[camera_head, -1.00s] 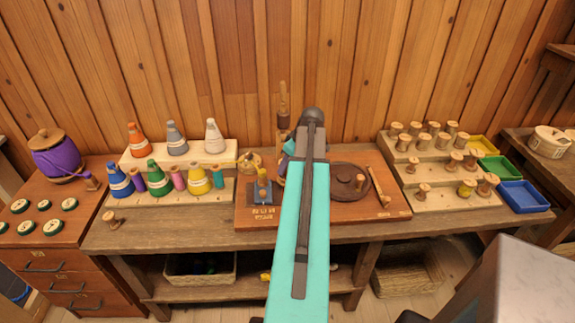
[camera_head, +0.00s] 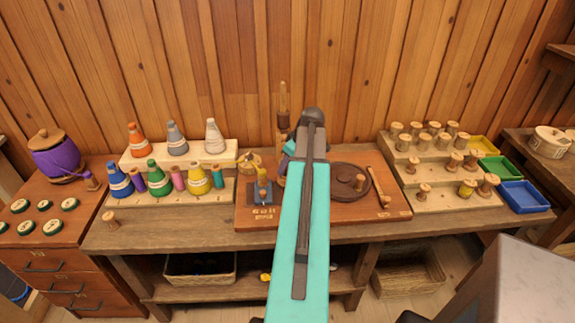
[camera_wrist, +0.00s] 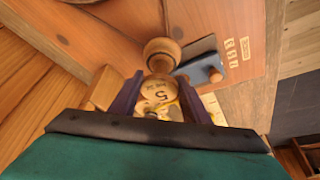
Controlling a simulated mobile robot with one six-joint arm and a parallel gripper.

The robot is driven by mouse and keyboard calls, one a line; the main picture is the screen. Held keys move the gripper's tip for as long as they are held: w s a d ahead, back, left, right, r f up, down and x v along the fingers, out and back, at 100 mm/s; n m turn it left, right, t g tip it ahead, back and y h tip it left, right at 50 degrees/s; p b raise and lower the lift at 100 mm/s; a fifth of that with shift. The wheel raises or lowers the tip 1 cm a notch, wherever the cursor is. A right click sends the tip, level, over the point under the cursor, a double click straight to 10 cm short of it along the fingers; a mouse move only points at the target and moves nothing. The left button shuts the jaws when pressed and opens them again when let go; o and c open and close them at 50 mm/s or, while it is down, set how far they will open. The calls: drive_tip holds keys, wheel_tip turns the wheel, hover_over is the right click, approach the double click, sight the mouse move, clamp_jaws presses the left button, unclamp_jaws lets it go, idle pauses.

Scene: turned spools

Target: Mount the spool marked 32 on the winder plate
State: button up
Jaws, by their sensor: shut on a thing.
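My gripper (camera_wrist: 160,98) shows in the wrist view with its two dark purple fingers on either side of a pale wooden disc-topped piece, seemingly a spool (camera_wrist: 157,89). Its face has dark marks; one looks like a 5, the rest is too small to read. In the head view my arm hides most of the gripper and what it holds. The winder board (camera_head: 330,219) lies under the arm, with a dark round plate (camera_head: 338,184) to the right. A blue-grey block with a peg (camera_head: 263,192) stands at its left; the block also shows in the wrist view (camera_wrist: 196,66).
Wooden spools (camera_head: 434,128) stand on a stepped rack at the right, beside yellow, green and blue trays (camera_head: 524,196). Coloured thread cones (camera_head: 157,178) fill a rack at the left. A wooden post (camera_head: 283,105) rises behind the board. A lone spool (camera_head: 110,218) stands at the bench's left front.

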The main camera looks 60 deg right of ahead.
drive_tip(key=shift+f+b, duration=0.3)
drive_tip(key=shift+f, duration=0.25)
drive_tip(key=o, duration=0.8)
drive_tip(key=shift+c, duration=0.2)
drive_tip(key=shift+r, duration=0.1)
drive_tip(key=p+v, duration=0.5)
drive_tip(key=v, duration=0.5)
drive_tip(key=shift+r, duration=0.4)
idle(0.4)
drive_tip(key=shift+s, duration=0.2)
idle(0.7)
